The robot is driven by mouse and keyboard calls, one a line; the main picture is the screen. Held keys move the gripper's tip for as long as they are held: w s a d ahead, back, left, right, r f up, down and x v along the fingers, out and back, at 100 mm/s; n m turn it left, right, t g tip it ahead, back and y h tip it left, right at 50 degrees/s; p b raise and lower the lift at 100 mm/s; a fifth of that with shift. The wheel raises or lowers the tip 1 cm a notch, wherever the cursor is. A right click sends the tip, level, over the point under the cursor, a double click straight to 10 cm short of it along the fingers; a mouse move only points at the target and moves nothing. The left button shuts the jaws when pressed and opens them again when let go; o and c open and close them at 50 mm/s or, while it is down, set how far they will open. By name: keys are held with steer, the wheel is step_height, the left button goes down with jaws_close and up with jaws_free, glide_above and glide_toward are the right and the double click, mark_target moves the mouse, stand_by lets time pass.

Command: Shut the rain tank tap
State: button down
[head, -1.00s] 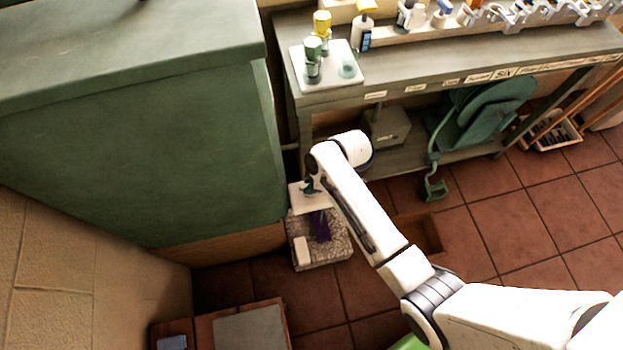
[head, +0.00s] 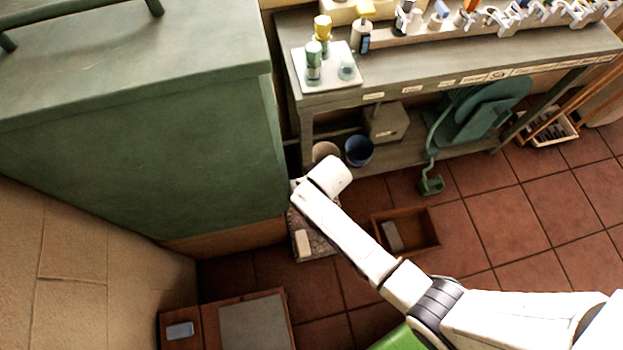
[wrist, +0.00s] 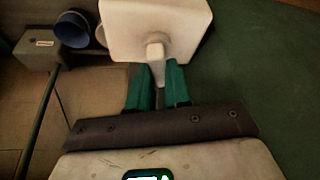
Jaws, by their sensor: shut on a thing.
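The rain tank (head: 150,170) is the big green block filling the left of the head view. In the wrist view, a white plate (wrist: 185,22) with a short pale lever (wrist: 156,52) stands in front of my gripper (wrist: 158,78). I take the lever for the tap's handle. The two green fingers are shut on it, one on each side. In the head view my white arm reaches to the tank's right edge and covers the gripper and tap. I cannot tell how far the handle is turned.
A grey bench (head: 440,75) with bottles stands behind. A blue pot (head: 359,151) and a grey box (head: 387,122) are on its lower shelf. A speckled slab (head: 318,244) and a wooden tray (head: 405,232) lie on the floor.

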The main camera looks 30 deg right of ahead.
steer(key=shift+a+m+h, duration=0.1)
steer(key=shift+m+h, duration=0.5)
steer(key=shift+m, duration=1.1)
steer(key=c, duration=1.1)
jaws_free()
steer(key=shift+o, duration=0.2)
steer(key=p+v, duration=0.1)
steer(key=v, duration=0.9)
steer(key=shift+r, duration=0.4)
steer(key=shift+a, duration=0.15)
